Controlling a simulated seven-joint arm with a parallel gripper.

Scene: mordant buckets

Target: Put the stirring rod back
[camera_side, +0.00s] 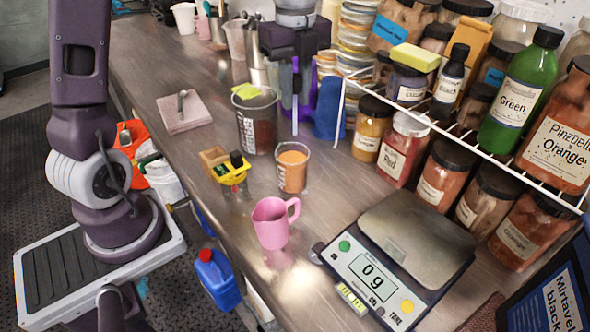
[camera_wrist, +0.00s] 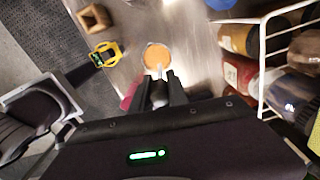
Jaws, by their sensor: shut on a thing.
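My gripper (camera_side: 296,62) points down above the bench, shut on the thin pale stirring rod (camera_side: 295,112). The rod hangs roughly upright, its lower end near and apparently a little above the rim of a glass beaker of orange liquid (camera_side: 292,172). In the wrist view, my gripper (camera_wrist: 161,84) holds the rod (camera_wrist: 160,71), which points toward the orange beaker (camera_wrist: 157,54); I cannot tell whether the tip is over its opening or beside it. The upper part of the rod is hidden between the fingers.
A dark beaker with a green sponge-like piece (camera_side: 256,132) stands left of the orange one. A pink mug (camera_side: 271,222), a scale reading 0 g (camera_side: 418,240) and a yellow-black item (camera_side: 232,172) are in front. A wire rack (camera_side: 470,150) with jars lines the right.

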